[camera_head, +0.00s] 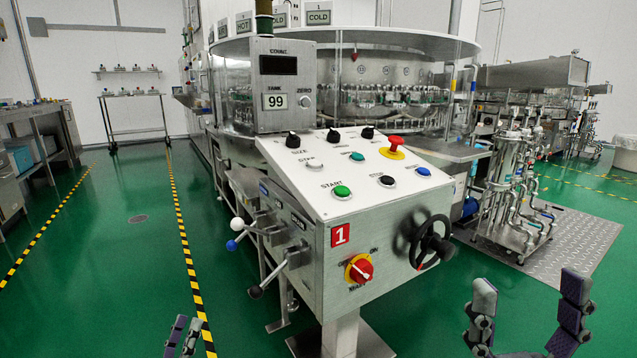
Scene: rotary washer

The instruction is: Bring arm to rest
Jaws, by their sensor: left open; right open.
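My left gripper (183,337) shows at the bottom edge, left of the control panel, with its fingers a little apart and nothing between them. My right gripper (527,318) is at the bottom right, with its two fingers wide apart and empty. Both are clear of the panel. The white control panel (315,205) of the rotary washer stands in the middle, with a green start button (342,191), a red emergency button (396,142), a red rotary switch (360,269) and a black handwheel (431,243). The arms behind the grippers are mostly out of view.
Levers with white, blue and black knobs (237,224) stick out from the panel's left side. The round washer (390,85) is behind it. Pipework (512,185) stands on a metal plate at right. Green floor with striped lines is open at left.

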